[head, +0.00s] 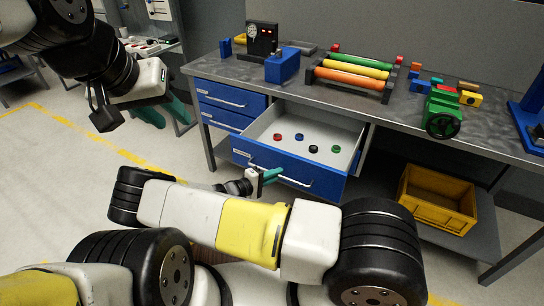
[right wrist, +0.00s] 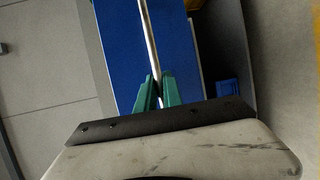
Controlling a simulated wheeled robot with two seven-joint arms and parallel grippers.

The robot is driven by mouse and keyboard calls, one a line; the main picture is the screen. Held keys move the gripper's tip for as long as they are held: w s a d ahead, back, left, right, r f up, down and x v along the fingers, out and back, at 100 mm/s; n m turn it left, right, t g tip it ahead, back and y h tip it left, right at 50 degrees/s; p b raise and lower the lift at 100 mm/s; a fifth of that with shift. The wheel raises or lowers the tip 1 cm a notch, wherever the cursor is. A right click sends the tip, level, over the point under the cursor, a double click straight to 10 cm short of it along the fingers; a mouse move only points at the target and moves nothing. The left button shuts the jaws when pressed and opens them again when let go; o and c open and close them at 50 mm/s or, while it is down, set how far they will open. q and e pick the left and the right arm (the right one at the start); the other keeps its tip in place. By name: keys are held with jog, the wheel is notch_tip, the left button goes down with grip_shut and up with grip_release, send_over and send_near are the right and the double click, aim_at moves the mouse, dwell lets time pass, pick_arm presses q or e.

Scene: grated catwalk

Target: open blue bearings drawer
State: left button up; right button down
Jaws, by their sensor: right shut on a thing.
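The blue-fronted drawer (head: 300,172) under the workbench is pulled out, and its pale interior is visible. Several small rings lie inside, coloured red, blue, black and green. My right gripper (head: 271,176) is at the drawer's front, shut on its metal bar handle (head: 310,183). In the right wrist view the green fingers (right wrist: 157,88) sit on either side of the handle (right wrist: 150,45), with the blue front (right wrist: 125,60) behind. My left gripper (head: 164,111) is at the upper left, away from the drawer, with its green fingers apart and empty.
Two closed blue drawers (head: 228,97) are at the left of the bench. The bench top (head: 225,70) holds a blue box (head: 282,66), coloured rollers (head: 350,77) and a green vise (head: 442,112). A yellow crate (head: 437,199) stands on the lower shelf. Floor at left is clear.

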jog(key=shift+s+a, duration=0.1)
jog(key=shift+s, duration=0.1)
jog(key=c, duration=1.5)
grip_release()
